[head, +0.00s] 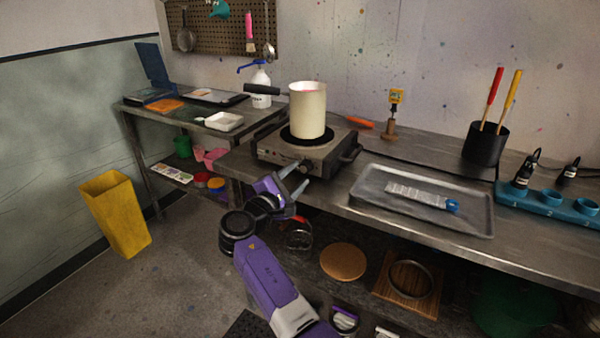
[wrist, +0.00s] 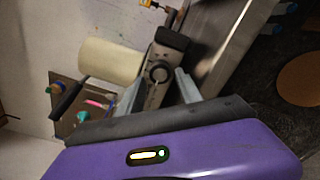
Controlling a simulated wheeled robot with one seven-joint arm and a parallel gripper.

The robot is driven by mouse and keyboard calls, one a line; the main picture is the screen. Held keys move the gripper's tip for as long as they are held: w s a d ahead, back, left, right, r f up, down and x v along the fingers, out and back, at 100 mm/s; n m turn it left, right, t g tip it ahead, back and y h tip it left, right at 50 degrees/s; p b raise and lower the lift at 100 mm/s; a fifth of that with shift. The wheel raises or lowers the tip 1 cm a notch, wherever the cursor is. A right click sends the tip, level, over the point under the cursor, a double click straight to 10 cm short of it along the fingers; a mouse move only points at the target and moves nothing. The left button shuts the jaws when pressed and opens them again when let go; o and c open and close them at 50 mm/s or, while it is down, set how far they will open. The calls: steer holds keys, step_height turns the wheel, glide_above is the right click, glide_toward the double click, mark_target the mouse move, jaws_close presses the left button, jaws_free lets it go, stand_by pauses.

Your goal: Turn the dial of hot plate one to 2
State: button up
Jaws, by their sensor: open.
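The hot plate (head: 300,146) is a grey box with a black round plate, standing on the steel bench. A cream pot (head: 308,110) with a dark handle sits on it. The dial (head: 305,167) is on its front face. In the wrist view the dial (wrist: 159,72) is a round knob lying between my fingers, a little beyond their tips. My gripper (head: 294,177) is open and empty just in front of the dial. I cannot read the dial's setting or any number on the hot plate.
A metal tray (head: 470,222) with a labelled item lies on the bench to the right. A black cup (head: 485,144) with red and yellow tools and a blue rack (head: 535,200) stand further right. A yellow bin (head: 115,210) stands on the floor at left.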

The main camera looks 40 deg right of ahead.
mark_target(305, 167)
steer(key=shift+x, duration=1.35)
jaws_close()
